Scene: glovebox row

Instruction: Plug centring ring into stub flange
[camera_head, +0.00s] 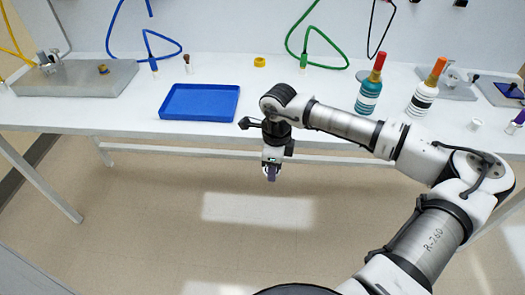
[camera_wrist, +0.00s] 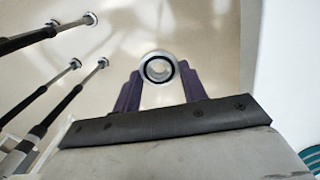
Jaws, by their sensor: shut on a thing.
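My gripper (camera_head: 271,176) points down in front of the table's front edge, over the floor. In the wrist view its two purple fingers (camera_wrist: 158,88) are shut on a silvery ring with a dark inner band, which I take as the centring ring (camera_wrist: 158,67). The ring's opening faces the camera, and the ring is clear of any surface. In the head view the ring is too small to make out. A metal fitting (camera_head: 50,62) stands on a grey plate at the table's left; I cannot tell whether it is the stub flange. Another fixture (camera_head: 456,77) stands at the right.
A blue tray (camera_head: 200,117) lies empty near the table's front edge. Two striped bottles (camera_head: 369,95) (camera_head: 422,97) stand behind my arm. A small yellow ring (camera_head: 259,62) and blue and green hoses are at the back. The table between tray and grey plate is clear.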

